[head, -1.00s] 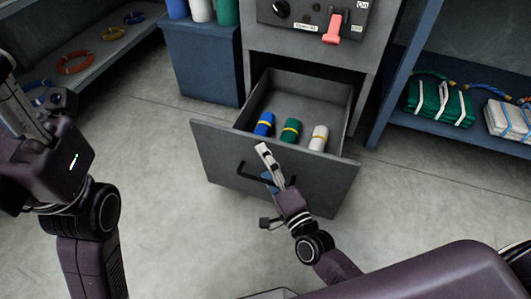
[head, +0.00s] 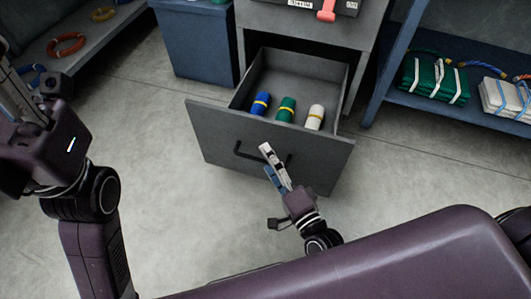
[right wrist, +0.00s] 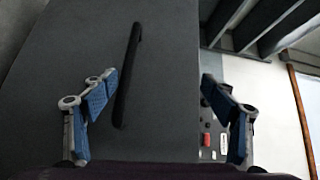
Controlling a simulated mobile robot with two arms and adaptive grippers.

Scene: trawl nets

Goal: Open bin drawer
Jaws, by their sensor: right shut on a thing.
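The grey bin drawer (head: 225,140) stands pulled well out of its cabinet. It holds a blue, a green and a white roll. Its dark bar handle (head: 243,152) is on the front panel; the handle (right wrist: 128,80) also shows upright in the right wrist view, between the blue finger pads and nearer the left one.
A blue cabinet (head: 195,50) stands left of the drawer cabinet (head: 300,24). A shelf with coiled ropes (head: 67,45) is at the far left. A blue shelf with green and white net bundles (head: 435,80) is at the right. The floor around the drawer front is clear.

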